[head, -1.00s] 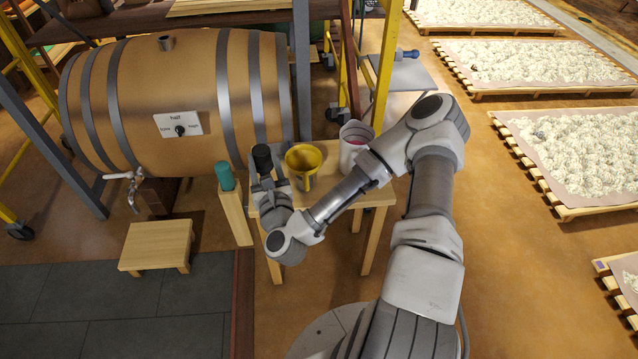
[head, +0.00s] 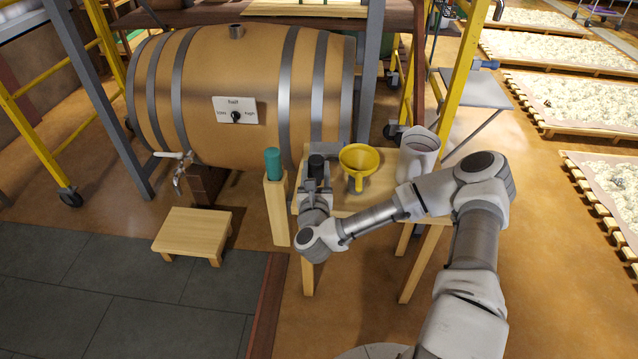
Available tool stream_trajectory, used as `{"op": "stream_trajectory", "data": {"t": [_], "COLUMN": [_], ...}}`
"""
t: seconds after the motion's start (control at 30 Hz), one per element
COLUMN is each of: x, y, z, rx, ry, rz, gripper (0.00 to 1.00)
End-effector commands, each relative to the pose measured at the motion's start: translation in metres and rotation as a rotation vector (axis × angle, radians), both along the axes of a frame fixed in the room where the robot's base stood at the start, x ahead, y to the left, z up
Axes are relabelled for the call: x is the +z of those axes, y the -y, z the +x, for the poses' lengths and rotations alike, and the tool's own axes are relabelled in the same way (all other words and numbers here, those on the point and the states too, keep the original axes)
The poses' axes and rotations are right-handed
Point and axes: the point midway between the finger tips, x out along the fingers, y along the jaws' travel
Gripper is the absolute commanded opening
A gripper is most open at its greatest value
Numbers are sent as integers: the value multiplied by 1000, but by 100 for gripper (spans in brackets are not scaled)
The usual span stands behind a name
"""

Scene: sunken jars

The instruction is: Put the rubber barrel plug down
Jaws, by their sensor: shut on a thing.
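The rubber barrel plug (head: 316,164) appears as a short black cylinder, upright at the end of my arm. My gripper (head: 316,184) is shut on its lower part, which the jaws hide. The plug is at the left end of a small wooden table (head: 380,196), just left of the yellow funnel. I cannot tell whether its underside touches the tabletop.
A yellow funnel (head: 359,162) and a whitish jug (head: 418,154) stand on the table. A teal cylinder (head: 273,162) tops a wooden post (head: 277,212) close left of my gripper. A low stool (head: 193,231) stands below the barrel's tap (head: 178,172). Yellow-railed frames surround the barrel.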

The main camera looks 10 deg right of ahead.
Motion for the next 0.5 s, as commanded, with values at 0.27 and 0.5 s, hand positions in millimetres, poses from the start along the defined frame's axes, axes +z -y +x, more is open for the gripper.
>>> {"op": "stream_trajectory", "data": {"t": [0.27, 0.5], "x": [-17, -51], "y": [4, 3], "z": [22, 22], "rx": [0, 0], "ry": [-1, 0], "rz": [0, 0], "gripper": [0, 0]}}
